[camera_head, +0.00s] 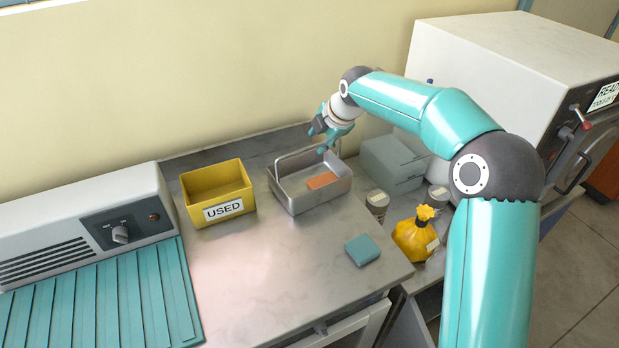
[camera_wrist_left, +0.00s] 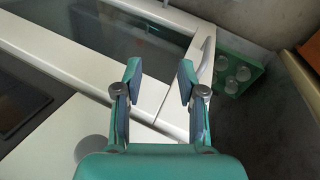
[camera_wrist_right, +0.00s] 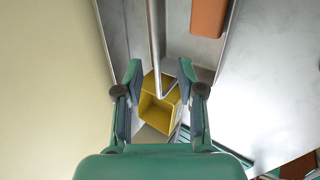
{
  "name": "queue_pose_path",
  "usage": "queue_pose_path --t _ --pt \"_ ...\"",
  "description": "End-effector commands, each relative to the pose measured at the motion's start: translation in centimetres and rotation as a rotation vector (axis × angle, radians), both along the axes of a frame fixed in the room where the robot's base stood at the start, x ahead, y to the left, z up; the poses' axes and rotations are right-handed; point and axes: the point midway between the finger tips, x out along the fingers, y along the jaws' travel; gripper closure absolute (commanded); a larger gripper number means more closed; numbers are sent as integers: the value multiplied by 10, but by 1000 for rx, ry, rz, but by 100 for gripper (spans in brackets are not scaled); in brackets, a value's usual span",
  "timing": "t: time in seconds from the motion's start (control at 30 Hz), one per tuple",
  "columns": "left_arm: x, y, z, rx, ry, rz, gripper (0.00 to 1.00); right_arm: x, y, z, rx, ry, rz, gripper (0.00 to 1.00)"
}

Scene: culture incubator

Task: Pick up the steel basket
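The steel basket (camera_head: 323,198) stands upright on the steel counter in the head view, with an orange block (camera_head: 322,180) inside. Its thin handle (camera_head: 297,153) stands up along the back side. My right gripper (camera_head: 322,138) is at the basket's back right corner, close to the handle. In the right wrist view my right gripper (camera_wrist_right: 159,78) is open, and the handle bar (camera_wrist_right: 153,38) runs into the gap between its fingers. I cannot tell whether they touch. My left gripper (camera_wrist_left: 159,75) is open and empty in the left wrist view, and is outside the head view.
A yellow bin marked USED (camera_head: 217,193) stands left of the basket. A teal block (camera_head: 362,250) lies in front. Grey boxes (camera_head: 394,163), a can (camera_head: 377,203) and a yellow bag (camera_head: 415,234) are to the right. A white door handle (camera_wrist_left: 204,52) is near my left gripper.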

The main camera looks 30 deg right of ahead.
Motion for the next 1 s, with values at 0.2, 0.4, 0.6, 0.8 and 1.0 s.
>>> queue_pose_path --t 0.2,0.4,0.6,0.8,1.0 --pt "0 0 5 0 0 0 60 15 1 -20 0 -1 2 62" --pt "0 0 12 0 0 0 60 24 0 -28 1 1 3 62" --pt "0 0 24 0 -1 0 60 42 -3 -51 0 1 4 62" --pt "0 0 25 0 -1 0 60 49 -3 -62 -1 -2 3 62" --pt "0 0 25 0 0 0 60 49 -3 -62 -1 -2 3 66"
